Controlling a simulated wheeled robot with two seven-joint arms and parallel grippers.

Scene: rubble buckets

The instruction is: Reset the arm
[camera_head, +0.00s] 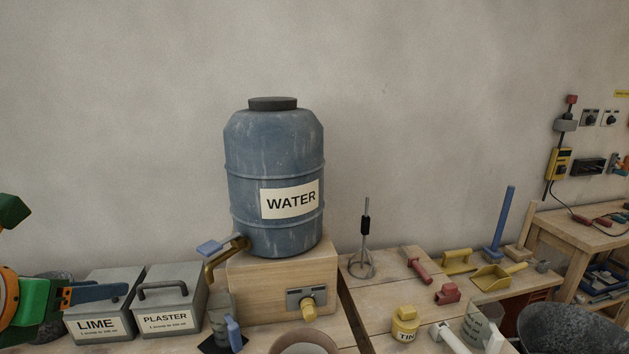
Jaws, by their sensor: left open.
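My left gripper (98,293), with blue fingers on a green and orange arm, comes in from the left edge. It is open, with nothing seen in it, and appears in front of the grey LIME box (92,327). Only its side shows, so the gap between the fingers is hard to see. My right gripper is not in view.
A blue WATER barrel (262,152) with a tap stands on a wooden block (262,292). A PLASTER box (164,302) stands beside LIME. Tools, a yellow TIN pot (405,327) and a dark rough bucket (572,328) fill the right. Bare wall (150,100) rises behind.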

